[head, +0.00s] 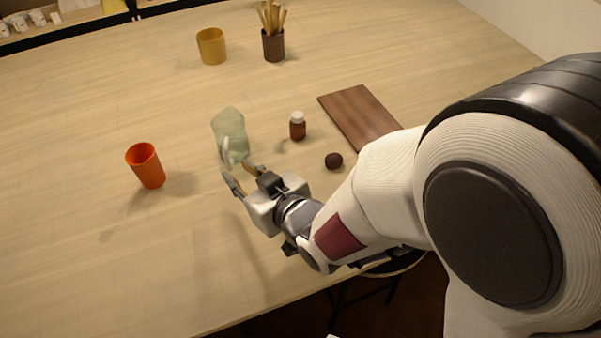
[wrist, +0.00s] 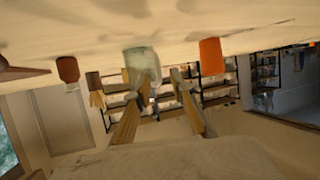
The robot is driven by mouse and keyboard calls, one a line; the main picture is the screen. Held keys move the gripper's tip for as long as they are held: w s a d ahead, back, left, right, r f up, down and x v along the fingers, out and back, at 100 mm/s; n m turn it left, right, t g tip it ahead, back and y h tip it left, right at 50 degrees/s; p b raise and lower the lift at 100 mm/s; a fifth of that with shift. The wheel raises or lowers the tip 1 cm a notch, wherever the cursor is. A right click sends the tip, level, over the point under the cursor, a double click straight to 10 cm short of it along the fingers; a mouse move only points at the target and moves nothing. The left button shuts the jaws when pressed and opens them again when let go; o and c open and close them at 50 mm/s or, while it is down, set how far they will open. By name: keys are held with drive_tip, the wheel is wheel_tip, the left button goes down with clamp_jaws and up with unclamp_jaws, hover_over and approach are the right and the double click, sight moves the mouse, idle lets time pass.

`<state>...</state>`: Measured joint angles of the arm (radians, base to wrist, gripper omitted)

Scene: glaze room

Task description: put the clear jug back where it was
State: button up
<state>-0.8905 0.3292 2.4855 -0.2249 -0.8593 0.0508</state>
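The clear jug (head: 229,130) is pale green and see-through, and stands on the table near the middle of the head view. Its handle side faces my gripper (head: 237,172). My gripper is just in front of the jug, low over the table, with its two fingers apart. In the wrist view, which is upside down, the jug (wrist: 141,59) shows beyond the fingertips of my gripper (wrist: 163,77). One finger overlaps the jug's handle side there, and the gap between the fingers looks empty. I cannot tell whether a finger touches the handle.
An orange cup (head: 146,166) stands left of the jug. A brown bottle with a white cap (head: 297,126), a dark ball (head: 333,160) and a brown board (head: 360,117) lie to the right. The table's front left is clear.

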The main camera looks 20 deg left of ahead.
drive_tip(key=w+d+r+m+t+h, duration=0.1)
drive_tip(key=w+d+r+m+h, duration=0.15)
drive_tip(key=d, duration=0.65)
drive_tip(key=w+d+r+m+t+h, duration=0.1)
drive_tip(key=w+d+r+m+h, duration=0.15)
drive_tip(key=d, duration=0.65)
drive_tip(key=w+d+r+m+h, duration=0.1)
drive_tip(key=w+d+r+h, duration=0.15)
drive_tip(key=d, duration=0.55)
drive_tip(key=s+d+r+m+g+h, duration=0.2)
drive_tip(key=s+d+m, duration=0.4)
drive_tip(key=s+d, duration=1)
drive_tip(key=d+r+h, duration=0.1)
drive_tip(key=d+h, duration=0.1)
drive_tip(key=d, duration=0.1)
drive_tip(key=shift+s+d+m+g, duration=0.15)
drive_tip(key=shift+d+m+g, duration=0.15)
drive_tip(key=shift+g, duration=0.1)
